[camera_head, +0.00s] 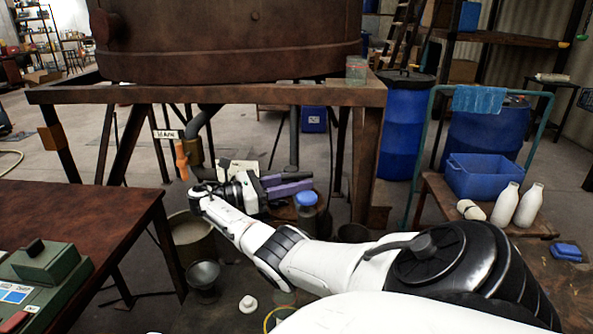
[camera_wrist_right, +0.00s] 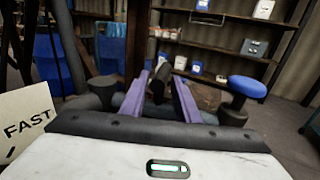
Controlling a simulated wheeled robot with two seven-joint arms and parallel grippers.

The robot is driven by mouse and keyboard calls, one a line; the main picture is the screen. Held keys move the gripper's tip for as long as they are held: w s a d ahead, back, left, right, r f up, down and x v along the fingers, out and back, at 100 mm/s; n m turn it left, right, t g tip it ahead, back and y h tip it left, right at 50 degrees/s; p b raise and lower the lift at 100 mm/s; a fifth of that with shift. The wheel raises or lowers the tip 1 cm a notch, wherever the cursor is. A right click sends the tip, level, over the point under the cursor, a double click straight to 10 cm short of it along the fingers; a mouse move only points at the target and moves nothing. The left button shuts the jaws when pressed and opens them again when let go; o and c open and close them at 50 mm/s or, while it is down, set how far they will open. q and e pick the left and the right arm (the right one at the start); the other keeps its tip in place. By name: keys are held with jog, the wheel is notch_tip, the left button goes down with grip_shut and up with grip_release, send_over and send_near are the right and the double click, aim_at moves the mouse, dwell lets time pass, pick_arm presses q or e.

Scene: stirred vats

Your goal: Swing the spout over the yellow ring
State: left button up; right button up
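An orange, downward-pointing piece (camera_head: 181,160), which may be the spout, hangs beside a brown fitting (camera_head: 193,152) under the vat's frame. A thin yellow ring (camera_head: 278,318) lies low in the head view, partly hidden by my right arm. My right gripper (camera_head: 303,186) has purple fingers and points right, apart from the orange piece. Its fingers also show in the right wrist view (camera_wrist_right: 162,77), spread, with something dark between or behind them; contact cannot be told. My left gripper is out of view.
A blue-topped knob (camera_wrist_right: 247,87) stands close beside the right fingers. A FAST sign (camera_wrist_right: 26,118) is at left in the wrist view. A rusty vat (camera_head: 230,40), a brown table (camera_head: 80,210), a funnel (camera_head: 203,275) and a white cap (camera_head: 248,304) surround the arm.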

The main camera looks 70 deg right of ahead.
jog(key=shift+f, duration=0.1)
jog(key=b+v, duration=0.5)
jog(key=v, duration=0.5)
jog(key=shift+w+a, duration=0.1)
jog(key=shift+c, duration=0.2)
